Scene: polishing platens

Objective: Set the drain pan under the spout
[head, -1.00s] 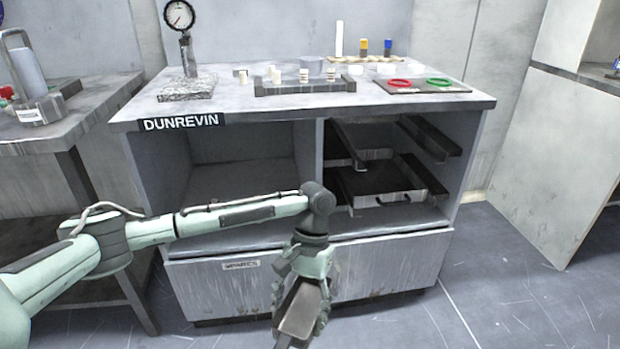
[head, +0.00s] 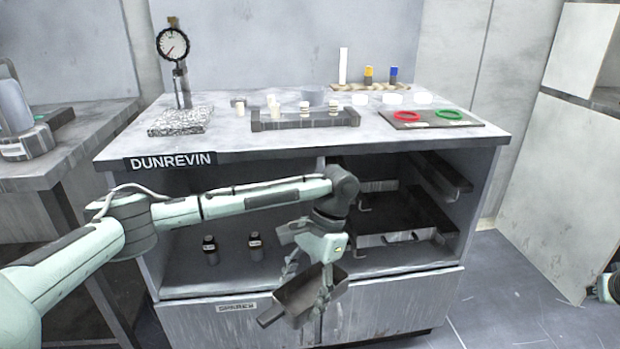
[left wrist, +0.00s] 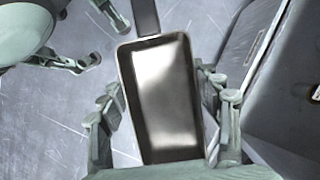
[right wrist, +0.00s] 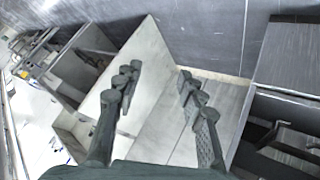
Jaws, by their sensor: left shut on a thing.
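The drain pan (head: 311,293) is a dark, shallow rectangular tray with a short handle or lip at one end. My left gripper (head: 318,283) is shut on it and holds it tilted in front of the open cabinet. In the left wrist view the pan (left wrist: 165,95) lies between the two fingers, its glossy inside facing the camera. My right gripper (right wrist: 155,90) is open and empty in the right wrist view, its fingers apart. I cannot make out a spout in any view.
The cabinet (head: 190,282) has a left bay with two small dark bottles (head: 210,248) (head: 255,245) and a right bay with dark sliding trays (head: 400,212). Its top (head: 240,146) carries a dial gauge (head: 173,45), a rack (head: 305,119) and red and green rings (head: 407,116).

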